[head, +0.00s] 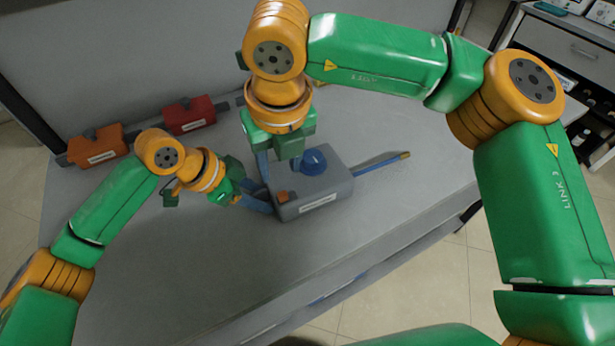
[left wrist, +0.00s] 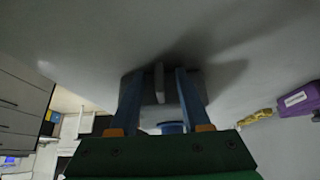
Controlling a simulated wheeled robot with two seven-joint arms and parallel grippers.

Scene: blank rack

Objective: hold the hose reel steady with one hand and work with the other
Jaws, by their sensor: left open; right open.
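The hose reel looks to be the grey labelled block (head: 322,187) with a blue round knob (head: 312,162) on top and an orange piece at its near left. A blue bar or hose (head: 378,162) with a brass-coloured end runs out to its right. My left gripper (head: 262,203) is open, low at the block's left side. In the left wrist view its blue fingers (left wrist: 159,98) stand either side of a thin grey upright tab (left wrist: 159,82); contact cannot be told. My right gripper (head: 280,172) is open, pointing down over the block's back left, close to the knob; its fingertips are partly hidden.
An orange labelled box (head: 97,147) and a red one (head: 189,116) stand at the back left of the grey table (head: 190,270). A purple labelled object (left wrist: 298,98) shows at the right of the left wrist view. The table's front left is clear.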

